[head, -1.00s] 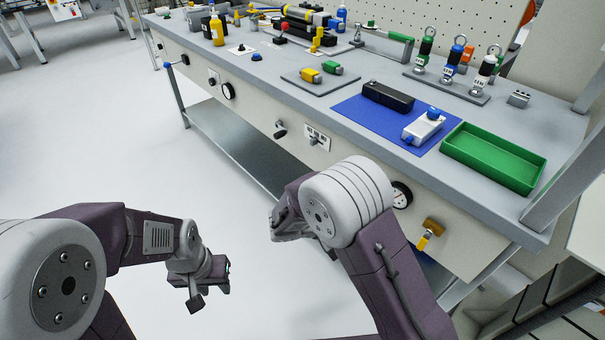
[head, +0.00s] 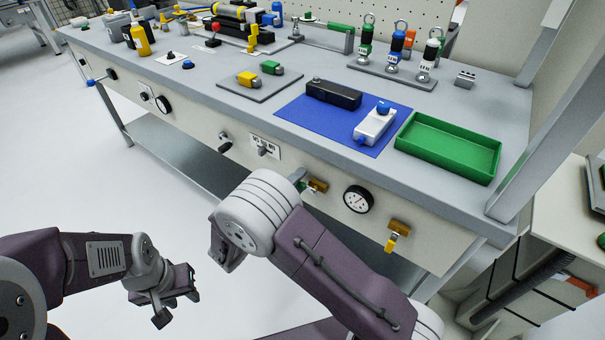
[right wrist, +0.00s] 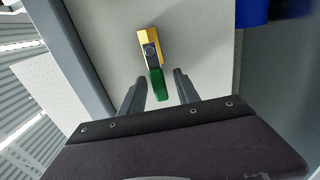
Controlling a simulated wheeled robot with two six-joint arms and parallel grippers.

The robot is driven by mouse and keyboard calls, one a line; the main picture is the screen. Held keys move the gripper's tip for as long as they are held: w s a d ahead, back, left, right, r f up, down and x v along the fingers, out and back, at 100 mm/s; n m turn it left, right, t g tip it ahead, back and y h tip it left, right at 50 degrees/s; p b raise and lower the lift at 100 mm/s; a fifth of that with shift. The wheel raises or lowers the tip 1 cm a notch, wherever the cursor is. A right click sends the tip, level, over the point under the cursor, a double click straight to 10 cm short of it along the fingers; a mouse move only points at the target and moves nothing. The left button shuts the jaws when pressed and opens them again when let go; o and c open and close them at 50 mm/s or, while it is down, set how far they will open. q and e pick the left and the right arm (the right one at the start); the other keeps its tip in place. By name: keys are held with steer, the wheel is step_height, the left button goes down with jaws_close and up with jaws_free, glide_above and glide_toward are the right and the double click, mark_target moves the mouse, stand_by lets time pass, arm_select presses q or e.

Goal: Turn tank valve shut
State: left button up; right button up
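A brass valve (head: 317,186) with a green lever (head: 300,185) sits on the bench's front panel, partly hidden by my right arm. In the right wrist view, the brass body (right wrist: 149,42) is ahead and its green lever (right wrist: 157,84) points toward me. My right gripper (right wrist: 159,88) is open, one finger on each side of the lever's end, with gaps on both sides. A second brass valve (head: 399,228) with a yellow lever (head: 391,243) is further right on the panel. No label tells which is the tank valve. My left gripper (head: 178,296) hangs over the floor, away from the bench.
A round gauge (head: 358,199) sits between the two valves. A switch plate (head: 263,148) and a black knob (head: 225,142) are further left. A green tray (head: 447,148) and a blue mat (head: 300,113) lie on the bench top. A blue object (right wrist: 252,12) shows in the right wrist view.

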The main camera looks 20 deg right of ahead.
jaws_close()
stand_by(1.4)
